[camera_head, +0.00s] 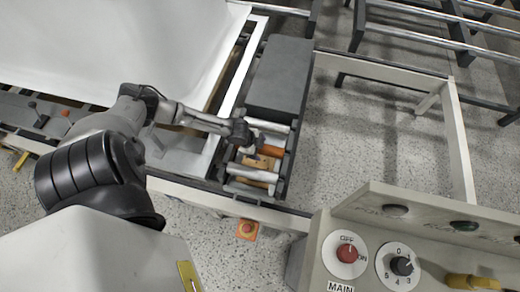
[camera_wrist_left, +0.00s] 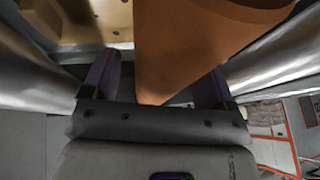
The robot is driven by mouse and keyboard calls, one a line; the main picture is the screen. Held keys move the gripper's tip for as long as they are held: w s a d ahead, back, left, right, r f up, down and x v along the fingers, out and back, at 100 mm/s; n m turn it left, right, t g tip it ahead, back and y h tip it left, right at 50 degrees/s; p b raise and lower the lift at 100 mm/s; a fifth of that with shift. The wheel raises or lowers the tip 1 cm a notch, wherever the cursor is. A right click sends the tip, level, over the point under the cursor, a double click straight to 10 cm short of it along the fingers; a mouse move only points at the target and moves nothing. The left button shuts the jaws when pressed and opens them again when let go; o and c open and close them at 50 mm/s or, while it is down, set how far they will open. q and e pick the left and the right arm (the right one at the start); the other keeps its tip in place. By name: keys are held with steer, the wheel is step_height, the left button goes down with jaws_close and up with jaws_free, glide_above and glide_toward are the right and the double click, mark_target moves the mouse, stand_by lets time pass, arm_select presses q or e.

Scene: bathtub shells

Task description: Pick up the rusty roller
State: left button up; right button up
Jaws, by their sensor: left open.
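The rusty roller (camera_head: 271,151) is an orange-brown cylinder lying among silver rollers in a narrow dark frame, in the middle of the head view. In the left wrist view the rusty roller (camera_wrist_left: 195,40) is large and close, its end between the two dark fingers. My left gripper (camera_head: 251,150) is over the roller's left end and hides part of it. Its fingers stand apart in the left wrist view (camera_wrist_left: 160,85), with a gap beside the roller on the left; contact cannot be told. My right gripper is not in view.
Silver rollers (camera_head: 266,125) lie on both sides, with a light wooden piece (camera_head: 258,162) close by. A dark grey block (camera_head: 280,75) stands behind. A large white shell (camera_head: 130,40) is at the left. A control panel (camera_head: 420,240) fills the front right.

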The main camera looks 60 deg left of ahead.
arm_select(q)
steer(key=shift+c, duration=0.4)
steer(key=c, duration=1.2)
